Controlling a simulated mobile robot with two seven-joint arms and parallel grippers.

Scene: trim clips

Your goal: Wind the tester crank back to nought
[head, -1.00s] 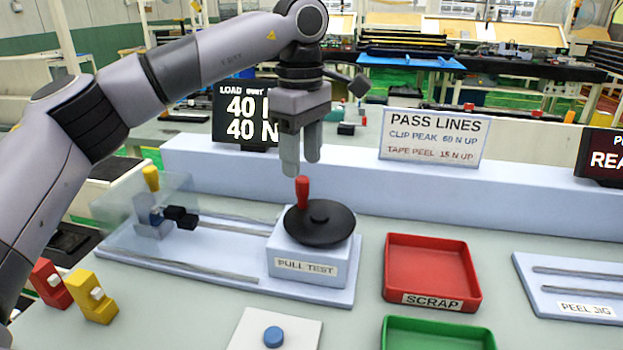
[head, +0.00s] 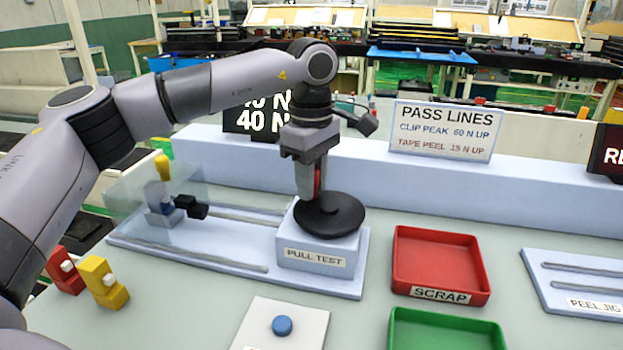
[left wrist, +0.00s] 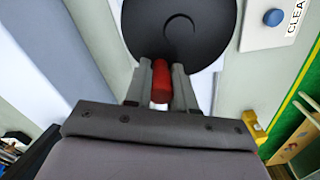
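The tester crank is a black disc (head: 330,216) on top of the pull test block (head: 316,251), with an upright red handle (left wrist: 160,82) on its rim. In the head view the handle stands at the disc's back left edge. My left gripper (head: 311,190) points down over it, one finger on each side. My right gripper is in neither view.
A clear guard (head: 124,190) and black clamp (head: 190,206) stand on the tester's left end. A red scrap tray (head: 436,262), a green tray (head: 446,330) and a blue button (head: 282,325) lie in front. Red and yellow clips (head: 105,283) sit at front left.

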